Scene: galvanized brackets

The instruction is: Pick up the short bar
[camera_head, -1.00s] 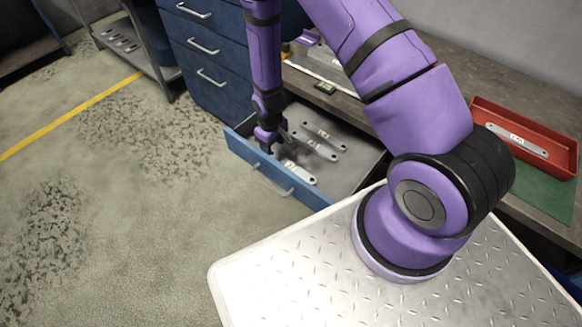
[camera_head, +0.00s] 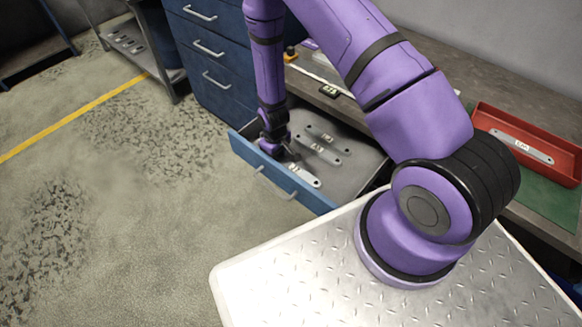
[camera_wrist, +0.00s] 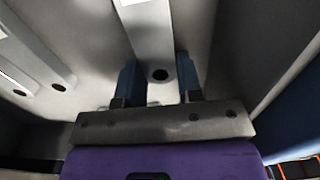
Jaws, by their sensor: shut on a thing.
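Several flat grey bars with holes and white labels lie in the open blue drawer. My gripper (camera_head: 283,157) is down in the drawer at the near-left end of the front bar (camera_head: 307,177). In the wrist view my gripper (camera_wrist: 159,88) has a finger on each side of a bar (camera_wrist: 148,32), close to the hole at its end, and is shut on it. Two other bars (camera_head: 319,151) (camera_head: 326,137) lie behind it in the drawer. Bars also show at the left of the wrist view (camera_wrist: 40,50). I cannot tell whether the held bar is clear of the drawer floor.
The drawer's blue front (camera_head: 300,186) and side walls stand close around my gripper. A red tray (camera_head: 560,165) with one labelled bar (camera_head: 520,145) rests on the bench at the right, over a green mat. A blue cabinet (camera_head: 215,60) stands behind left.

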